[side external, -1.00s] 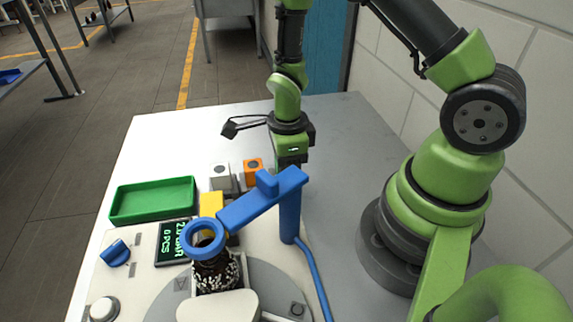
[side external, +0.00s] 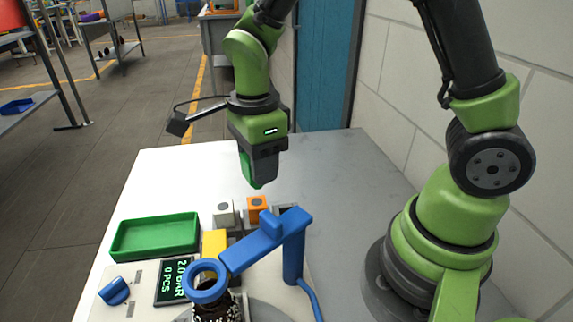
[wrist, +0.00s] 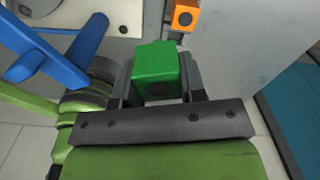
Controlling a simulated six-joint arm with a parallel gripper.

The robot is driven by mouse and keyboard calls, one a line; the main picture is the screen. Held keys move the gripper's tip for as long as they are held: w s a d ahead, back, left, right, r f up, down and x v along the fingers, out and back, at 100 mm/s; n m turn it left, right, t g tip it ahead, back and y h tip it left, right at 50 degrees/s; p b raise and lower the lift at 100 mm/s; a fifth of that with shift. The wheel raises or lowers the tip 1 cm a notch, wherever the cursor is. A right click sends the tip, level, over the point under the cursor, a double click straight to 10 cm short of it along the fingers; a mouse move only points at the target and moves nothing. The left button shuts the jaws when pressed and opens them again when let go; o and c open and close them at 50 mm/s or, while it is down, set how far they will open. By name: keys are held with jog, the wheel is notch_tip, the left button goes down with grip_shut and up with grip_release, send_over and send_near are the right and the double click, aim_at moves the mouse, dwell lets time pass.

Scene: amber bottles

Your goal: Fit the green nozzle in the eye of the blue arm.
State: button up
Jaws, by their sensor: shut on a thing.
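My gripper (side external: 262,166) is shut on the green nozzle (side external: 247,170) and holds it in the air, above and behind the blue arm. In the wrist view the nozzle (wrist: 155,62) is a green block between the two dark fingers. The blue arm (side external: 252,251) reaches left from its post (side external: 294,258) and ends in the eye (side external: 206,264), a blue ring. The eye is open and empty, above a dark amber bottle (side external: 220,309). The gripper and nozzle are apart from the blue arm, which shows at left in the wrist view (wrist: 45,58).
A green tray (side external: 153,237) lies at the table's left. White (side external: 225,214), orange (side external: 256,203) and yellow (side external: 214,243) blocks stand behind the blue arm. A display (side external: 174,281) and blue knob (side external: 115,291) are at front left. The back table (side external: 345,175) is clear.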

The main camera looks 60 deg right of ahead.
jog(key=s+a+r+n, duration=0.3)
jog(key=a+r+n, duration=0.1)
jog(key=a, duration=0.4)
jog(key=s+a+r+n, duration=0.3)
jog(key=a+r+n, duration=0.15)
jog(key=a, duration=0.45)
jog(key=shift+s+f, duration=0.1)
jog(key=shift+f, duration=2.5)
jog(key=shift+d+f, duration=0.1)
jog(key=shift+f, duration=1.05)
jog(key=o, duration=1.4)
notch_tip(320, 180, up, 6)
